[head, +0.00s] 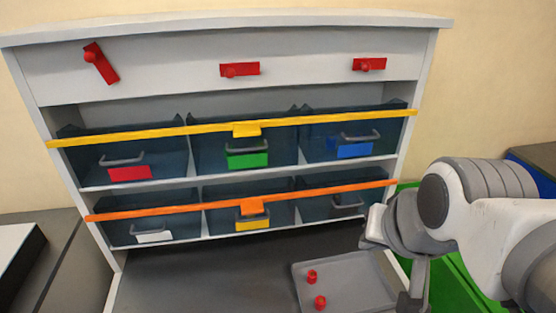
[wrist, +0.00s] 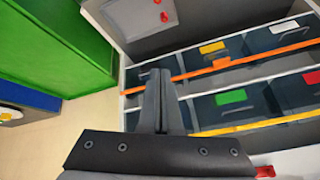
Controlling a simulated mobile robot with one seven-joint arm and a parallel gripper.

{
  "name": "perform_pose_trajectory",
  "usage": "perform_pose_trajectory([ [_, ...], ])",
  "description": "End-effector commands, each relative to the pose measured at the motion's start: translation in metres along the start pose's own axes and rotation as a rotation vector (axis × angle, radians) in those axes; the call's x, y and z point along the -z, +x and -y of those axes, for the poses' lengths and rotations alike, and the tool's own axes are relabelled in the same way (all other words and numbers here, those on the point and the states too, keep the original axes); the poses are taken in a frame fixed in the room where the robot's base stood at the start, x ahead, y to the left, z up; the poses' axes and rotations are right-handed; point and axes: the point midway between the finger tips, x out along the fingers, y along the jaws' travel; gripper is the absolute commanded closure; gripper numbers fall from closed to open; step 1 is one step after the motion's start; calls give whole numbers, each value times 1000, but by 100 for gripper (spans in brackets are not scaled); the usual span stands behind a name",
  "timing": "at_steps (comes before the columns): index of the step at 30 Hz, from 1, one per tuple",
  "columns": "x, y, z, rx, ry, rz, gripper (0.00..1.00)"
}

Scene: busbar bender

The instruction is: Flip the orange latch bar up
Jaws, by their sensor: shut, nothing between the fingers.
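The orange latch bar (head: 150,212) runs across the front of the lower row of bins, with a wider orange tab (head: 252,206) near its middle. In the wrist view the orange bar (wrist: 274,53) slants across to the right of my gripper, and its tab (wrist: 221,65) shows there too. My gripper (wrist: 160,73) is shut and empty. Its fingertips appear close to the bar's end in the wrist view, but I cannot tell if they touch. In the head view my arm is at the right, beside the bar's right end.
A yellow bar (head: 100,138) crosses the upper bins. Red latches (head: 240,69) sit on the top panel. A grey tray (head: 345,285) with red pegs (head: 320,302) lies below the shelves. A green container (head: 456,281) stands at the right.

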Motion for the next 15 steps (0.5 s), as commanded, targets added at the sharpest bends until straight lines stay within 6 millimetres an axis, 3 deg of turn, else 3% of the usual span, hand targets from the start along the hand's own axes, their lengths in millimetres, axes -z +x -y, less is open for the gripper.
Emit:
perform_pose_trajectory([
  [1, -1, 14, 7, 20, 59, -11, 100],
  [15, 11, 91, 78, 239, 705, -77, 100],
])
